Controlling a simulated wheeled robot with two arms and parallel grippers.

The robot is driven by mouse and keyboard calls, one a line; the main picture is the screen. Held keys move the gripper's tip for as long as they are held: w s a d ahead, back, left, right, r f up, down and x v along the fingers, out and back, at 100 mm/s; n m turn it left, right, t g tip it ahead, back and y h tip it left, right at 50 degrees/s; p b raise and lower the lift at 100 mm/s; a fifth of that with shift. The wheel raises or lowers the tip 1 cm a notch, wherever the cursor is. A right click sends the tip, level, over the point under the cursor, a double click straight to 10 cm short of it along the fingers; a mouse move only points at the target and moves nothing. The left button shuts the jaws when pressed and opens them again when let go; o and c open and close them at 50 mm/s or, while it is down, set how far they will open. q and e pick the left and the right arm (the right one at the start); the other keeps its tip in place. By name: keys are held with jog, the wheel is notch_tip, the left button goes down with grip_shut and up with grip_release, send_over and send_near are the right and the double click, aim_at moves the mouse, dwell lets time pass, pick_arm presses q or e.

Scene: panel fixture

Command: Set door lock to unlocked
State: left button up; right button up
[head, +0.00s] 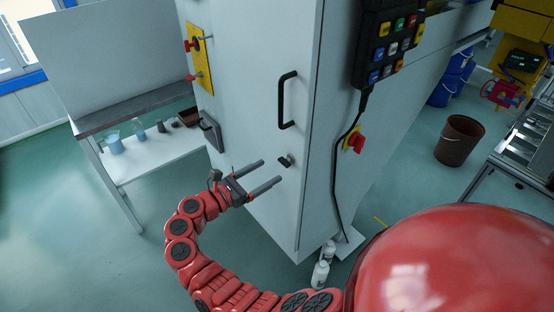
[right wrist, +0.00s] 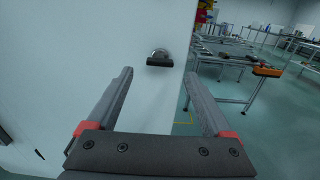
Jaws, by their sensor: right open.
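The door lock (head: 286,160) is a small dark turn knob on the pale cabinet door (head: 255,90), below the black door handle (head: 287,101). In the right wrist view the lock (right wrist: 160,59) has a round metallic base and a dark bar lying roughly horizontal. My right gripper (head: 271,172) is open and empty, its two fingers pointing at the door just left of and below the lock. In the right wrist view the gripper (right wrist: 160,74) has the lock beyond and between its fingertips, apart from them. My left gripper is not in view.
A black button pendant (head: 390,45) hangs on the cabinet's right side, with a red switch (head: 355,142) below it. A yellow panel (head: 197,45) is on the left side. White bottles (head: 320,274) stand on the floor by the cabinet. The space before the door is clear.

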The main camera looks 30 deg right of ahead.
aim_at(282, 163)
jog(key=d+p, duration=0.1)
jog(key=d, duration=0.4)
jog(key=shift+w, duration=0.15)
jog(key=shift+c, duration=0.2)
